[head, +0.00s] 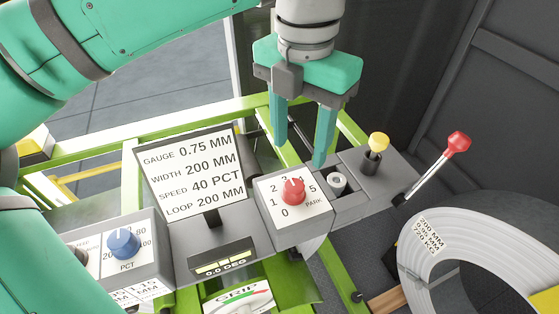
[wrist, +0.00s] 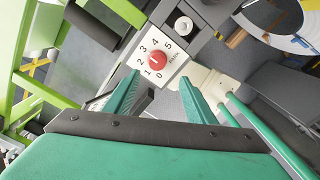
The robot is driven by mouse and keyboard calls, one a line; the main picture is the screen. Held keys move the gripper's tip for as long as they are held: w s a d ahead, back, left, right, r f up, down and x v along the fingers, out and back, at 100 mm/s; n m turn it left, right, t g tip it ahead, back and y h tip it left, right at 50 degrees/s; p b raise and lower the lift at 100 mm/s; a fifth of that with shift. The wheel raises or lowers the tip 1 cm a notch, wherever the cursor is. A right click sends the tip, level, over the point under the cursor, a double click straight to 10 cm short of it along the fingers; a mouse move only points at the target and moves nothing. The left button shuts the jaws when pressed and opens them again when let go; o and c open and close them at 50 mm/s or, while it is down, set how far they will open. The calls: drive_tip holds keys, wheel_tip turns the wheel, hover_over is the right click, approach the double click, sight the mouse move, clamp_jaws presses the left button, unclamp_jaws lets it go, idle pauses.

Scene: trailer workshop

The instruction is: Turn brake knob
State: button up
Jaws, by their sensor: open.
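The red knob (head: 293,191) sits on a white dial plate (head: 265,213) numbered 0 to 5 with the word PARK. It also shows in the wrist view (wrist: 157,60), just beyond my fingers. Its pointer position is too small to tell. My gripper (head: 300,154) hangs above and behind the knob in the head view, fingers pointing down. In the wrist view, the two green fingers (wrist: 160,82) are apart, with nothing between them. The fingers appear clear of the knob.
A display sign (head: 195,172) stands left of the dial, and a blue knob (head: 123,243) is further left. A yellow-topped knob (head: 378,143) and a red-tipped lever (head: 457,143) rise to the right. A metal coil (head: 420,275) lies at the lower right.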

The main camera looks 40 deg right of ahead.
sight(294, 186)
drive_tip(key=f, duration=1)
drive_tip(key=shift+w+f, duration=0.25)
drive_tip(key=shift+f, duration=0.05)
drive_tip(key=c, duration=1)
